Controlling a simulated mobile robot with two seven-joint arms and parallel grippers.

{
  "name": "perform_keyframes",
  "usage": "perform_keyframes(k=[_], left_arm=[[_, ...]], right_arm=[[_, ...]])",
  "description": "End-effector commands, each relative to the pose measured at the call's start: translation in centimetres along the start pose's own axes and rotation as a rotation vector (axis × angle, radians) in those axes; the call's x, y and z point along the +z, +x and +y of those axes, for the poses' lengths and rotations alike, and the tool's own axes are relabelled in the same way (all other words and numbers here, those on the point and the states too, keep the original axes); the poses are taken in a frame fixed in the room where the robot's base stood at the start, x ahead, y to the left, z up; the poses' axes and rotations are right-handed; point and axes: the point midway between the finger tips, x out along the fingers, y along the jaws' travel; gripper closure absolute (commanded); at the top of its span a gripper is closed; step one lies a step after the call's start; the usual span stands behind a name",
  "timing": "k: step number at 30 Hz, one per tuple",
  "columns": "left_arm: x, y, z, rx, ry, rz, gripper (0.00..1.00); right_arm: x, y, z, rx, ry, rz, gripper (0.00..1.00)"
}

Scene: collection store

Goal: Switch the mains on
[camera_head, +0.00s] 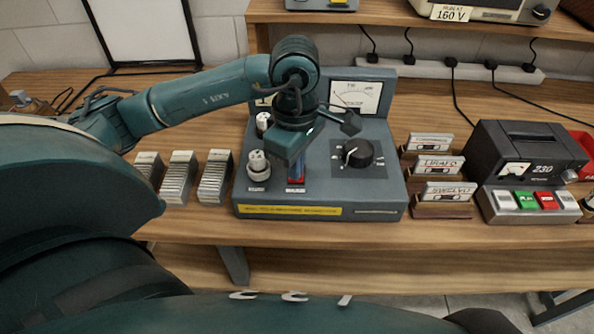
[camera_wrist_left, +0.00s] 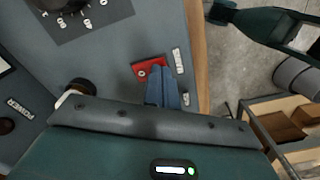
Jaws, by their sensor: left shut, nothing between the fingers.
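The grey control unit (camera_head: 330,150) stands on the wooden bench. Its red rocker switch (camera_head: 296,182) is low on the sloping face, above a small label too small to read. In the left wrist view the red switch (camera_wrist_left: 148,69) has a white ring mark at its uncovered end. My left gripper (camera_head: 297,167) is shut and empty, pointing down at the switch. Its blue-grey fingertips (camera_wrist_left: 166,85) cover part of the switch; I cannot tell whether they touch it. My right gripper does not clearly show.
A black rotary knob (camera_head: 357,153) sits right of the switch, and a pale round connector (camera_head: 258,165) sits left of it. Slotted grey blocks (camera_head: 215,177) stand further left. Labelled cassette holders (camera_head: 443,190) and a dark device with coloured keys (camera_head: 525,160) stand at right.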

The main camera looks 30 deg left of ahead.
Motion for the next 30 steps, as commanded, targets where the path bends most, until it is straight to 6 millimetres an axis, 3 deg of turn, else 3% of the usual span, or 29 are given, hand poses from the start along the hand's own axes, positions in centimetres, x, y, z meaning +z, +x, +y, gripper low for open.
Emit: perform_keyframes(k=[14, 30], left_arm=[[0.0, 0.2, 0.0, 0.0, 0.0, 0.0, 1.0], [0.0, -4.1, 0.0, 0.001, 0.0, 0.0, 1.0]], right_arm=[[0.4, 0.3, 0.0, 0.0, -0.001, -0.001, 0.64], [-1.8, -1.1, -0.1, 0.0, 0.0, 0.0, 0.64]])
